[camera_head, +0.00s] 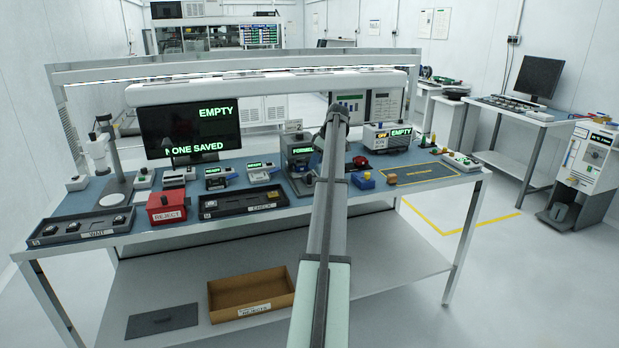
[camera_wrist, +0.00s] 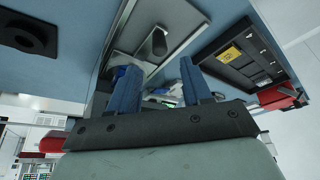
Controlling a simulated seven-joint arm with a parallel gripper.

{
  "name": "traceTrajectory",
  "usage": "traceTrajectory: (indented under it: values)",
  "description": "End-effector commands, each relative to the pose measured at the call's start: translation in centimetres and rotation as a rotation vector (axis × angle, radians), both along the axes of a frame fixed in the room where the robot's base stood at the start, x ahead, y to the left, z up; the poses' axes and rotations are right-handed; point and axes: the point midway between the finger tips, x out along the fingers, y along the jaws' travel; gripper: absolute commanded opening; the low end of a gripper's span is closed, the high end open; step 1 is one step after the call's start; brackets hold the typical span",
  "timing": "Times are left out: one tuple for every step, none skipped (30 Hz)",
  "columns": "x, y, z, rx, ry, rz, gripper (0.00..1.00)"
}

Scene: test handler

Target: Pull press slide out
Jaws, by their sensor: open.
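The likely press is a dark upright machine (camera_head: 299,165) with a green lettered display, at mid-bench in the head view, just left of my arm. My arm hides part of its right side, and I cannot make out its slide there. In the wrist view my gripper (camera_wrist: 158,82) is open, its two blue fingers apart with nothing held between them. Beyond the fingertips is a grey metal part with a dark rounded knob (camera_wrist: 159,42); I cannot tell whether it is the slide. My gripper is hidden behind my arm in the head view.
A tray (camera_head: 243,203) and a red reject box (camera_head: 166,206) lie left of the press; the dark tray also shows in the wrist view (camera_wrist: 271,85). A blue-yellow block (camera_head: 363,180) and a labelled display box (camera_head: 389,137) stand right of my arm. A lamp bar (camera_head: 265,87) spans above.

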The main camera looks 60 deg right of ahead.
Motion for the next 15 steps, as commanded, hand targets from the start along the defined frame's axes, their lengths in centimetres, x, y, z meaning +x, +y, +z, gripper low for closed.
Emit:
traceTrajectory:
  values:
    - [0.4,0.1,-1.0,0.002,0.001,0.001,0.49]
    - [0.6,0.1,-1.5,0.001,0.001,0.0,0.49]
    - [0.9,0.1,-2.2,0.001,0.001,0.0,0.49]
    - [1.1,0.1,-2.6,0.001,0.001,0.0,0.49]
    - [1.2,0.1,-3.1,0.001,0.001,0.0,0.49]
    - [1.5,0.0,-3.7,0.001,0.001,0.0,0.49]
    - [1.7,0.0,-4.1,0.001,0.001,-0.001,0.49]
    - [1.8,0.0,-4.6,0.0,0.0,-0.001,0.49]
    - [2.0,0.0,-5.1,0.0,0.001,-0.001,0.49]
    - [2.2,0.0,-5.4,0.001,0.001,-0.001,0.49]
    - [2.3,0.0,-5.7,0.001,0.001,-0.001,0.49]
    - [2.5,0.0,-6.1,0.0,0.0,0.0,0.49]
    - [2.6,0.0,-6.4,0.0,0.0,0.0,0.49]
    - [2.7,0.0,-6.6,0.0,0.0,0.0,0.49]
    - [2.9,0.0,-6.9,0.0,0.0,0.0,0.49]
